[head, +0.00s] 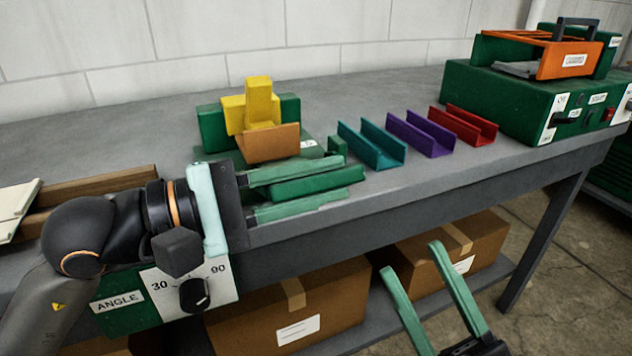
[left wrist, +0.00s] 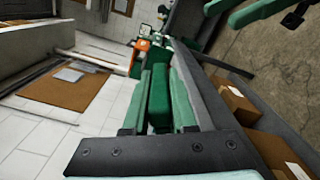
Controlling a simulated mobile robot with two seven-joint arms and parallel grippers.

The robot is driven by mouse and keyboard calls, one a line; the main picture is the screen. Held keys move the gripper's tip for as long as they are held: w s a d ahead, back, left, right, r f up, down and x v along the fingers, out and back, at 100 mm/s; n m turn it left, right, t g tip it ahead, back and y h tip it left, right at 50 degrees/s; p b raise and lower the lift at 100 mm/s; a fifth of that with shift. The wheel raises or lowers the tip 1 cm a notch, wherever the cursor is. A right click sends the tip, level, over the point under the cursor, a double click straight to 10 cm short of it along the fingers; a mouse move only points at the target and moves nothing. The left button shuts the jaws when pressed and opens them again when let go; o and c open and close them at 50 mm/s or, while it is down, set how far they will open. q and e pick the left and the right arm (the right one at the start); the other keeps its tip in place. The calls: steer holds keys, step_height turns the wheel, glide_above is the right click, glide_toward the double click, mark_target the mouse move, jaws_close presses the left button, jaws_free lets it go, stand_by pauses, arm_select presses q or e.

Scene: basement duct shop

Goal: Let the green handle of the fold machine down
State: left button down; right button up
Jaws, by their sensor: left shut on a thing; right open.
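The fold machine has a green body (head: 213,130) on the bench with a yellow block (head: 258,95) and an orange-brown plate (head: 270,144) at its upper part. Its green handle (head: 318,185) lies in front, between the fingers of my left gripper (head: 345,180). My left gripper is shut on the handle; its hand hides the handle's near end. The left wrist view also shows the handle (left wrist: 158,95) between the two fingers. My right gripper (head: 412,258) is open and empty, low in front of the bench.
An ANGLE panel (head: 125,312) with a dial (head: 194,294) sits at the bench front below my left arm. Teal (head: 370,150), purple (head: 420,137) and red (head: 468,125) channels lie right of the machine. A green-and-orange machine (head: 500,95) stands farther right. Cardboard boxes (head: 340,300) are below.

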arm_select(q)
steer(key=shift+s+f+m+b, duration=0.2)
steer(key=shift+f+m+b, duration=0.1)
steer(key=shift+f+b, duration=0.4)
step_height(320, 180, down, 6)
steer(key=m+b, duration=0.1)
steer(key=b, duration=0.7)
steer(key=shift+s+d+f, duration=0.15)
steer(key=shift+s, duration=0.05)
arm_select(e)
step_height(320, 180, down, 11)
steer(key=a, duration=0.1)
steer(key=shift+m+g, duration=0.3)
steer(key=shift+m, duration=0.1)
steer(key=shift+w, duration=0.1)
arm_select(q)
steer(key=c, duration=0.8)
jaws_free()
steer(key=shift+w+f, duration=0.1)
steer(key=shift+o, duration=0.4)
